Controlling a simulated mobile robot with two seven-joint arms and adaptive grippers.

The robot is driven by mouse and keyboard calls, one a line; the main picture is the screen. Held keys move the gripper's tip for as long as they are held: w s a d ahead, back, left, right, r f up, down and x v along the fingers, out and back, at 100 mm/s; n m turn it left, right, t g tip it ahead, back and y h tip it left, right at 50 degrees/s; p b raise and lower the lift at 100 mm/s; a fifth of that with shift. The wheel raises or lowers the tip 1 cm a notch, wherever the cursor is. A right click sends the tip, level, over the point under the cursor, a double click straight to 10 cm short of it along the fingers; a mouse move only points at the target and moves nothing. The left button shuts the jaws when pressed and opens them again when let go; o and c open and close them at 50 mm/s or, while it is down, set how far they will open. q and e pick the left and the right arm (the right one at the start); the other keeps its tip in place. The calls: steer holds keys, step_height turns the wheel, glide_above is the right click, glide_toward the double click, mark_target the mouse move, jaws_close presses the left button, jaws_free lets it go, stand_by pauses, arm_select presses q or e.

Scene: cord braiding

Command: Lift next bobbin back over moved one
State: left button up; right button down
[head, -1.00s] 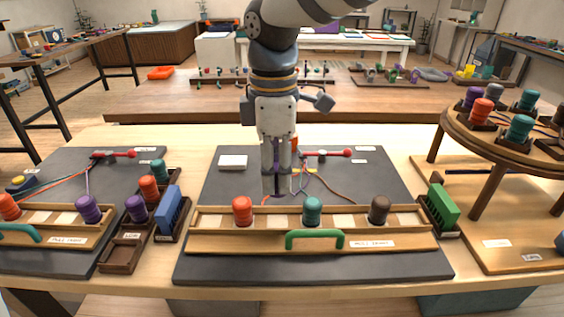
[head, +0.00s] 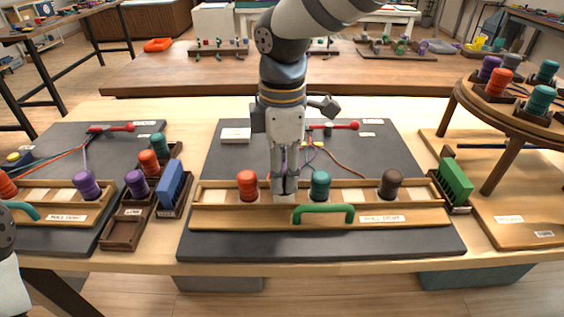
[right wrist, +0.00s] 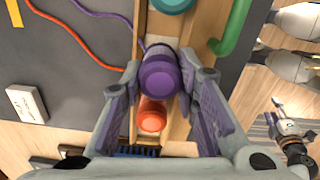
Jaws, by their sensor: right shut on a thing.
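My right gripper (head: 284,190) comes down from above between the orange-red bobbin (head: 248,186) and the teal bobbin (head: 320,185) on the middle board's wooden rack (head: 222,216). In the right wrist view its fingers are shut on a purple bobbin (right wrist: 160,75) at the rack. The gripper mostly hides this bobbin in the head view. The orange-red bobbin (right wrist: 152,116) sits beside it there, and the teal one (right wrist: 172,4) is at the top edge. A brown bobbin (head: 390,184) stands farther right. A grey arm part, perhaps my left gripper (right wrist: 285,130), shows small in the wrist view.
A green handle (head: 324,213) is on the rack's front. Cords run over the dark board (head: 225,160) behind the rack. A blue brush (head: 171,185) is to the left and a green brush (head: 456,180) to the right. A round bobbin stand (head: 470,100) is at the right.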

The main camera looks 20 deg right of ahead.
arm_select(q)
steer(key=shift+w+r, duration=0.1)
stand_by(0.5)
steer(key=shift+w+r, duration=0.1)
steer(key=shift+w, duration=0.05)
stand_by(0.4)
steer(key=shift+w+r+p, duration=0.15)
steer(key=shift+r+p, duration=0.05)
steer(key=shift+p, duration=0.1)
steer(key=shift+w+r, duration=0.15)
steer(key=shift+w, duration=0.05)
arm_select(e)
steer(key=shift+f, duration=0.9)
stand_by(0.6)
steer(key=c, duration=1.2)
jaws_free()
steer(key=shift+o, duration=0.2)
